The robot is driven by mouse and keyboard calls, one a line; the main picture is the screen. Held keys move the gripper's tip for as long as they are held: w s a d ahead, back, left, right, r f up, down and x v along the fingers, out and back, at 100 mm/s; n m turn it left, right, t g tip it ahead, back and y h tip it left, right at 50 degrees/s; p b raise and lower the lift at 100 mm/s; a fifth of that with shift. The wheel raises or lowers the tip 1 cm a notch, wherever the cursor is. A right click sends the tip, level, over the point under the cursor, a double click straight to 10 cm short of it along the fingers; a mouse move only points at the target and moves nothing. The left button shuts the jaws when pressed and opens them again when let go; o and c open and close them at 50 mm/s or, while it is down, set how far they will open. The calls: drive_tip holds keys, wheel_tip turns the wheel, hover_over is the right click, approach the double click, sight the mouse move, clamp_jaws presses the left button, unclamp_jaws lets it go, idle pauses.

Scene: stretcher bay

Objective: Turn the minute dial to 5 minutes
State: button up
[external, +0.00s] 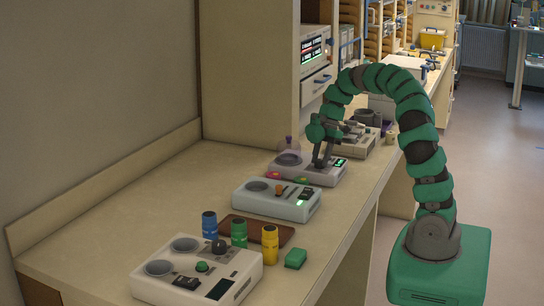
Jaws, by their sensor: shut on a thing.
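My gripper (321,165) points down onto the top of a white device (328,180) on the bench, the third one from the front. Its fingers are shut on what appears to be the minute dial, which the fingers hide. The dial's pointer and marks cannot be made out. The device has a round dark well (288,160) on its left, a pink button and a green button in front, and a small lit green display (339,162) just right of my gripper.
A second device with an orange knob (281,188) stands nearer. A larger device (200,270) is at the front. Blue (209,225), green (239,233) and yellow (270,244) cylinders stand by a brown tray (282,237). A grey machine (357,142) sits just behind my gripper.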

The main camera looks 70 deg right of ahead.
drive_tip(key=shift+n, duration=0.5)
drive_tip(key=o, duration=1)
drive_tip(key=shift+c, duration=0.2)
drive_tip(key=shift+d+r, duration=0.1)
drive_tip(key=w+p+v, duration=0.1)
drive_tip(key=v, duration=1.2)
drive_tip(key=shift+s+d+r, duration=0.15)
drive_tip(key=shift+s+r, duration=0.05)
